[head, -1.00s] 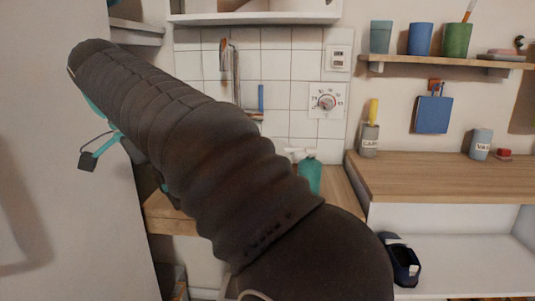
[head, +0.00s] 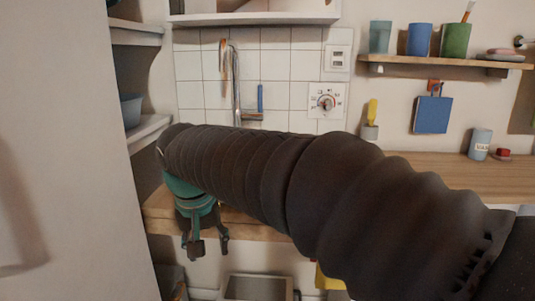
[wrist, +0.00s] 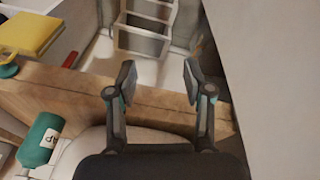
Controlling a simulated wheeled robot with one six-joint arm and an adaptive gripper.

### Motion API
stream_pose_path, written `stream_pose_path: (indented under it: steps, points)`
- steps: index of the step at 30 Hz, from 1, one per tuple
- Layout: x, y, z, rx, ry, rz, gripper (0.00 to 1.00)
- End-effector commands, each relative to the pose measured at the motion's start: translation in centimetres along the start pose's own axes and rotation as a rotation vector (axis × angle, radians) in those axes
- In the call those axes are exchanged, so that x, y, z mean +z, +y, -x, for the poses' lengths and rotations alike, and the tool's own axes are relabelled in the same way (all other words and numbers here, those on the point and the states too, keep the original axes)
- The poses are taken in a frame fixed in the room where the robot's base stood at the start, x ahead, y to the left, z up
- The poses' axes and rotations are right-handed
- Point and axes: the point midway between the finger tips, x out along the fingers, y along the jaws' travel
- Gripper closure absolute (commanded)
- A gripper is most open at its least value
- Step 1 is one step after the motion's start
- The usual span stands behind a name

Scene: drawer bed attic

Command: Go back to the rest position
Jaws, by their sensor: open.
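My gripper (head: 206,247) hangs at the end of my dark sleeved arm, pointing down in front of the wooden counter (head: 160,209) at the left. In the wrist view my gripper (wrist: 158,82) has its two fingers apart, with nothing between them. The fingers show over the front edge of the wooden counter (wrist: 150,102), with the lower floor area beyond. My arm covers part of the counter in the head view.
Below are a grey open box (head: 258,286) and a yellow item (wrist: 30,32). A pale wall panel (head: 65,150) stands close at left. A shelf (head: 450,61) with cups is at upper right.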

Motion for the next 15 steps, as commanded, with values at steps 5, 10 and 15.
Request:
stream_pose_path:
  steps: [5, 10, 15]
  points:
    - [4.5, 6.3, -2.2, -0.058, 0.054, 0.117, 0.49]
    - [9.3, 11.4, -4.0, -0.078, 0.113, 0.142, 0.49]
    - [14.6, 15.6, -5.7, -0.075, 0.162, 0.065, 0.49]
